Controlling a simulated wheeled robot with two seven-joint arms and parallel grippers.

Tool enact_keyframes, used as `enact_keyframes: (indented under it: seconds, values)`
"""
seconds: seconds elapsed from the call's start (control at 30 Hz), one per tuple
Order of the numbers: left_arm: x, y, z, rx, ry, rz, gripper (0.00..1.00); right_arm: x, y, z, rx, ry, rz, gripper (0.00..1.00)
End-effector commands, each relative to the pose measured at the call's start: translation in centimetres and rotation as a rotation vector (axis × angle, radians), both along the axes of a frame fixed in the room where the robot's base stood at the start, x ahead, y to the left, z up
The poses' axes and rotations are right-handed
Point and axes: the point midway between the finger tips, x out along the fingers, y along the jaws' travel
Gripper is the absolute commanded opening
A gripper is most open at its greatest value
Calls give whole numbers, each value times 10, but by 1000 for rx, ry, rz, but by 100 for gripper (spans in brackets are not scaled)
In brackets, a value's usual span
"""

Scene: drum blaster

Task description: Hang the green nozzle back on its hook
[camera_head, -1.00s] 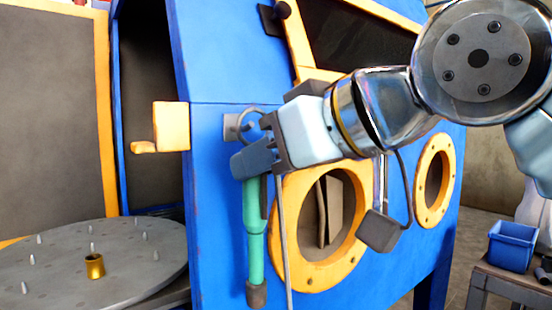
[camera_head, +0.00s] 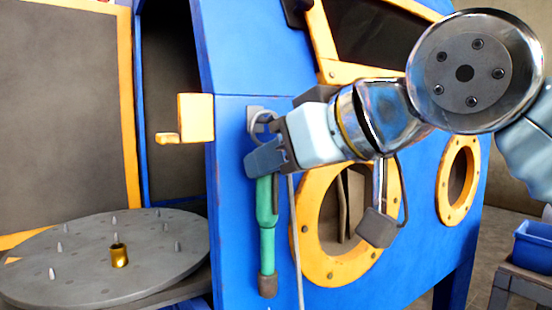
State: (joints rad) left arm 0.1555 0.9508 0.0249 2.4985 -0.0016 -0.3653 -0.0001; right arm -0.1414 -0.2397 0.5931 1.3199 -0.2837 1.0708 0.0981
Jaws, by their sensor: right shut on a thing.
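The green nozzle (camera_head: 266,225) hangs upright along the front face of the blue cabinet, with a dark tip at its lower end. My right gripper (camera_head: 264,160) is shut on its upper end, and its fingers hide that part. The hook (camera_head: 257,115), a metal ring on a small grey plate, is on the blue panel just above the gripper. The gripper partly covers the ring, and I cannot tell whether the nozzle touches it. My left gripper is not in view.
A yellow-rimmed round port (camera_head: 312,262) is right of the nozzle, with another port (camera_head: 443,190) farther right. A yellow latch block (camera_head: 196,118) juts out at the left. A grey turntable (camera_head: 85,270) carries a brass cup (camera_head: 119,256). A blue bin (camera_head: 536,245) stands at the right edge.

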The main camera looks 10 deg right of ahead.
Motion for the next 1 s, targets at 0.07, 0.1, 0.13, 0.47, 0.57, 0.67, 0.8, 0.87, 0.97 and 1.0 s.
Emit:
enact_keyframes:
  seconds: [0.07, 0.1, 0.13, 0.47, 0.57, 0.67, 0.8, 0.87, 0.97, 1.0]
  values:
    - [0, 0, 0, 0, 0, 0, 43, 0, 0, 0, 0, -1, 0, 0]
    - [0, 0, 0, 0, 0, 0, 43, 0, 0, 0, 0, -1, 0, 0]
    - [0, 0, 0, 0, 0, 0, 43, 0, 0, 0, 0, -1, 0, 0]
    - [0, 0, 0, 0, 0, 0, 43, 0, 0, 0, 0, 0, 0, 58]
    - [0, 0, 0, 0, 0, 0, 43, 0, 0, 0, 0, 1, 0, 58]
    - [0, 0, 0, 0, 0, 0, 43, -2, -1, 1, 0, 0, 0, 58]
    - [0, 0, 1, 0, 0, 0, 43, -15, -8, 8, 1, -2, -1, 58]
    - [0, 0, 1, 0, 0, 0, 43, -25, -14, 13, 2, -5, -1, 58]
    - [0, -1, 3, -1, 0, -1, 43, -46, -25, 23, 2, -4, 0, 58]
    - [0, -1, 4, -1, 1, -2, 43, -54, -30, 28, 2, -4, 0, 58]
